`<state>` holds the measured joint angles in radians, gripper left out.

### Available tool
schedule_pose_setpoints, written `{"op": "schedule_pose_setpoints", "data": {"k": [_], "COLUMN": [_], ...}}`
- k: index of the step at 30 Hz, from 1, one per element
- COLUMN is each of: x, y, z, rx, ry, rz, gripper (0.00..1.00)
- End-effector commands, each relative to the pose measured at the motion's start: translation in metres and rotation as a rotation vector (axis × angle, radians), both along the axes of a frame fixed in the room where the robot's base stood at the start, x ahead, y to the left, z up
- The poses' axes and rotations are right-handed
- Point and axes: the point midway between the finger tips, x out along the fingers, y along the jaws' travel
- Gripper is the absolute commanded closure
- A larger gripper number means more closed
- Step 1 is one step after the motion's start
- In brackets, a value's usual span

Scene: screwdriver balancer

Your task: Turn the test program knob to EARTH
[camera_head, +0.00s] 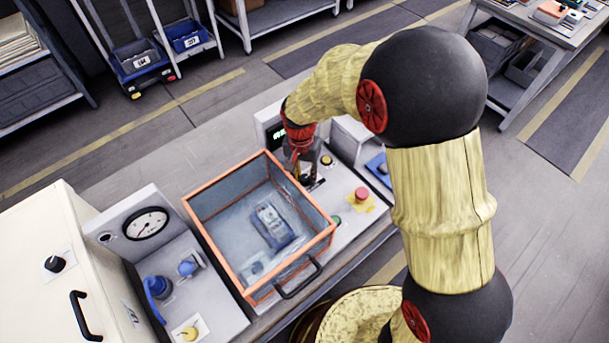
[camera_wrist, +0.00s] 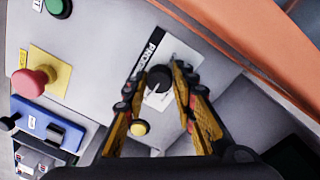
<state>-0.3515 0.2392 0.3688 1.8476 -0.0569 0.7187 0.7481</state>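The test program knob (camera_wrist: 159,78) is a round black knob with a white pointer line, on a white label plate (camera_wrist: 178,62) on the grey panel. The pointer line slants toward the lower left of the wrist view. The printed word beside it is partly hidden, and I cannot read the position names. My gripper (camera_wrist: 157,80) is open, with one finger on each side of the knob and a small gap visible at each side.
The orange-framed clear box (camera_head: 322,238) stands close beside my gripper. A red mushroom button (camera_head: 361,194) on a yellow plate, a green button (camera_wrist: 58,7) and a yellow button (camera_wrist: 139,127) share the panel. A gauge unit (camera_head: 148,222) stands left of the box.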

Motion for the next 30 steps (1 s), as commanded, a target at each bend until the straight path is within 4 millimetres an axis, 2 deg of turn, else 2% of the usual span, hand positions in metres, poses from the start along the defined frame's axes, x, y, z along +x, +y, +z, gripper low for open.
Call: {"op": "schedule_pose_setpoints", "data": {"k": [13, 23, 30], "x": [0.0001, -0.0003, -0.0005], "y": [0.0002, 0.0002, 0.0002], "z": [0.0001, 0.0012, 0.0026], "rx": [0.0, 0.0, 0.0], "ry": [0.0, 0.0, 0.0], "rz": [0.0, 0.046, 0.192], "gripper": [1.0, 1.0, 1.0]}}
